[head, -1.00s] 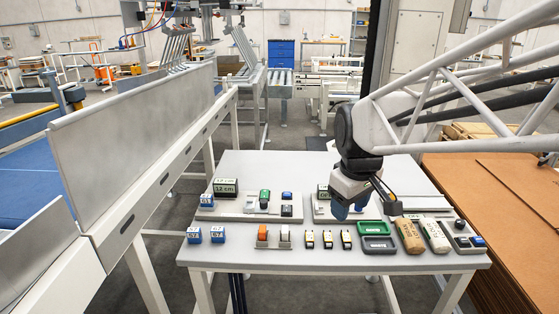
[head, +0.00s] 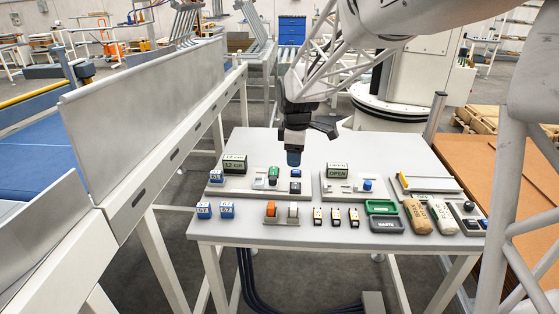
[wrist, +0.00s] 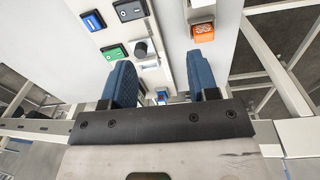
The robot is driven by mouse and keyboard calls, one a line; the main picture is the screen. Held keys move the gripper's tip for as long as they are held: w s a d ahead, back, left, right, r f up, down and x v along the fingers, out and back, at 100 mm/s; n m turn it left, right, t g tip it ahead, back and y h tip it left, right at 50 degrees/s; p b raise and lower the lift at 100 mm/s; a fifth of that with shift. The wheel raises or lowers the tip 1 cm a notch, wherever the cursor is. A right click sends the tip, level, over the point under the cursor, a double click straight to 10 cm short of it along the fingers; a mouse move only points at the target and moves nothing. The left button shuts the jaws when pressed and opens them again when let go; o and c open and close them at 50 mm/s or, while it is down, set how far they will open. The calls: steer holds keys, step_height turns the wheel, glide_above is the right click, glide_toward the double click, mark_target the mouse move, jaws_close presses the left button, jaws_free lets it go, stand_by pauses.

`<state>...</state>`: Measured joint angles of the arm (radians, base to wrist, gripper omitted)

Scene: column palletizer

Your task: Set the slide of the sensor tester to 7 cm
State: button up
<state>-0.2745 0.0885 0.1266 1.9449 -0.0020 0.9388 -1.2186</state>
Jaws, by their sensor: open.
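A grey board (head: 240,192) at the back left of the table carries a dark display (head: 234,163) that appears to read 12 cm; I take this as the sensor tester. It also bears a green part (head: 273,173), a blue switch (head: 295,173), a black switch (head: 295,187) and a small pale block (head: 258,183). I cannot tell which part is the slide. My gripper (head: 293,160) is above the board's right end, pointing down. In the wrist view its blue-padded fingers (wrist: 165,85) are apart, with the board (wrist: 165,72) below, running between them.
A second board (head: 350,197) with a display and blue knob (head: 367,185) is to the right. Blue labelled cubes (head: 227,210), an orange rocker (head: 271,209), small yellow-black parts (head: 336,216) and green (head: 382,207) and dark trays (head: 387,225) line the front. The table's back is clear.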

mark_target(273, 178)
steer(key=w+a+f+n, duration=0.1)
steer(key=w+a+f, duration=0.1)
steer(key=w+a+f+n, duration=0.1)
steer(key=w+a+f, duration=0.1)
steer(key=w+a+f+n, duration=0.1)
steer(key=w+a+f, duration=0.1)
steer(key=a, duration=0.1)
steer(key=shift+w+a+n+g, duration=0.1)
steer(key=shift+w+n+g, duration=0.2)
steer(key=shift+w+n, duration=0.1)
steer(key=shift+f, duration=0.1)
steer(key=shift+f, duration=3.75)
steer(key=shift+c, duration=0.3)
jaws_close()
